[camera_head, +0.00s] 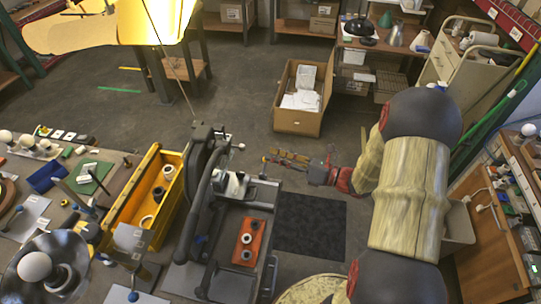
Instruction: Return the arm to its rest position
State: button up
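My arm comes in from the right as large cream and dark grey links. Its thinner end with red parts reaches left over the floor gap beside the workbench. My gripper (282,158) is at the end of it, small in the picture, pointing left toward the black bench machine (205,170). No held thing can be made out at its fingers. The fingers are too small to tell whether they are open or shut.
The left bench holds a yellow bin (140,193) with rings, a metal lampshade with a white bulb (36,267) and small parts. An orange tray (250,240) lies by the machine. A cardboard box (300,118) stands behind on open floor. A cart (468,70) stands right.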

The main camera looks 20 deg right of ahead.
dwell(0.5)
jog(key=s+a+f+n+g, duration=0.5)
jog(key=s+f+n+g, duration=0.1)
jog(key=s+n, duration=0.1)
jog(key=s+a+r+n+g+h, duration=0.15)
jog(key=s+n+g+h, duration=0.45)
jog(key=s+n, duration=0.65)
jog(key=s+d+r+n+t+h, duration=0.15)
jog(key=d+r+n+h, duration=0.35)
jog(key=r+n, duration=0.6)
jog(key=a+r+n+t+h, duration=0.1)
jog(key=a+r+n+t, duration=0.2)
jog(key=a+r, duration=0.3)
jog(key=v, duration=0.2)
jog(key=shift+r, duration=0.4)
